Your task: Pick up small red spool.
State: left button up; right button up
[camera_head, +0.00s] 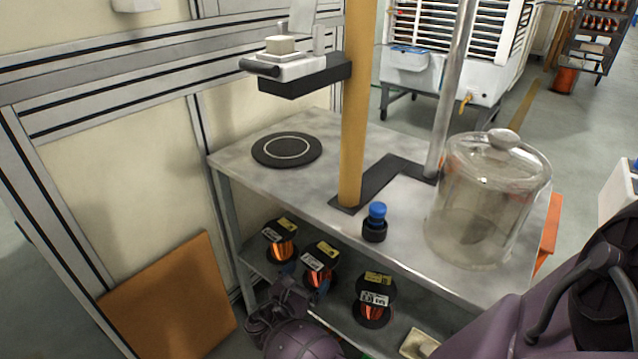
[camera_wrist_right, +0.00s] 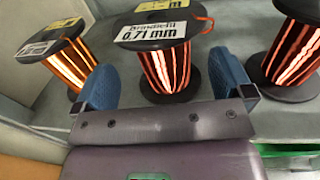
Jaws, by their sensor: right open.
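Three black-flanged spools with shiny copper-red wire stand on the lower shelf: a left one (camera_head: 281,243), a middle one (camera_head: 320,267) and a right one (camera_head: 374,300). I cannot tell for sure which is the small red one. My right gripper (camera_head: 308,283) is low at the shelf's front, partly hidden by my arm. In the right wrist view its blue fingers (camera_wrist_right: 164,72) are open and empty, pointing at the middle spool (camera_wrist_right: 165,62), labelled 0.71 mm. That spool stands upright between and beyond the fingertips. The right spool (camera_wrist_right: 291,55) there has darker red wire. My left gripper is out of view.
The grey table top (camera_head: 330,180) above the shelf carries a lidded glass jar (camera_head: 487,200), a dark round pad (camera_head: 287,149) and a blue-capped bottle (camera_head: 376,220). A yellow post (camera_head: 353,110) rises from it. A brown board (camera_head: 170,300) leans against the left wall.

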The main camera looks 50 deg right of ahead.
aim_at(314, 275)
jog(key=shift+w+d+f, duration=0.1)
jog(key=shift+d+f, duration=0.05)
jog(key=shift+d, duration=0.65)
jog(key=d, duration=0.1)
jog(key=d+b, duration=0.1)
jog(key=d+f, duration=0.1)
jog(key=d, duration=0.1)
jog(key=shift+w+b, duration=0.25)
jog(key=shift+b, duration=0.15)
jog(key=shift+w+d+r, duration=0.15)
jog(key=shift+d+r, duration=0.05)
jog(key=shift+d, duration=0.25)
jog(key=shift+c, duration=0.5)
jog(key=c, duration=1.7)
jog(key=shift+w+r, duration=0.1)
